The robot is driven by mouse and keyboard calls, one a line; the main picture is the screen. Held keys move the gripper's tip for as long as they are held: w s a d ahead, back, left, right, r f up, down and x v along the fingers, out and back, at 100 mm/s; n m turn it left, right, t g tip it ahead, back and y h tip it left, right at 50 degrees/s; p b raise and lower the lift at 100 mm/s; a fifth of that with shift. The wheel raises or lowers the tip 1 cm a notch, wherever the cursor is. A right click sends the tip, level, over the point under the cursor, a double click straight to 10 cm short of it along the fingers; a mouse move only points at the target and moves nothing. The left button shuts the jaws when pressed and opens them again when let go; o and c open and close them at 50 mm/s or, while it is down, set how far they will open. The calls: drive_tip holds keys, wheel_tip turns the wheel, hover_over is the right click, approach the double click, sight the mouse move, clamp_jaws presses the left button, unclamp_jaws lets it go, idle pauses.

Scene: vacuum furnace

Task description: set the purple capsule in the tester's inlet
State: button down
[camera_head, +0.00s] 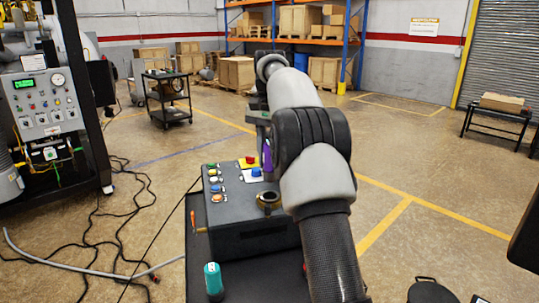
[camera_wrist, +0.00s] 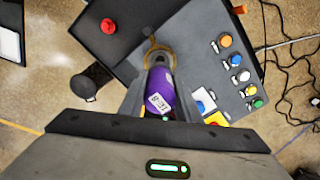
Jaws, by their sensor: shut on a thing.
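The purple capsule (camera_wrist: 162,84), with a white printed label, is held between the fingers of my gripper (camera_wrist: 160,92). In the head view the capsule (camera_head: 267,155) shows as a narrow upright strip, partly hidden by my arm. The tester (camera_head: 245,238) is a dark grey box with coloured buttons. Its inlet (camera_head: 268,197) is a brass ring on the top, below the capsule with a visible gap. In the wrist view the capsule's far end overlaps the inlet ring (camera_wrist: 158,47). My gripper in the head view (camera_head: 265,143) is mostly hidden behind my arm.
A control panel (camera_head: 44,103) stands at the left, with cables (camera_head: 120,205) on the floor. A black cart (camera_head: 167,97) and shelving with crates (camera_head: 300,22) are farther back.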

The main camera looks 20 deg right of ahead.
sight(270, 181)
drive_tip(key=shift+f, duration=3.9)
drive_tip(key=shift+f, duration=0.2)
drive_tip(key=c, duration=1.2)
unclamp_jaws()
wheel_tip(270, 181, up, 11)
drive_tip(key=shift+w+r, duration=0.1)
drive_tip(key=shift+r, duration=0.4)
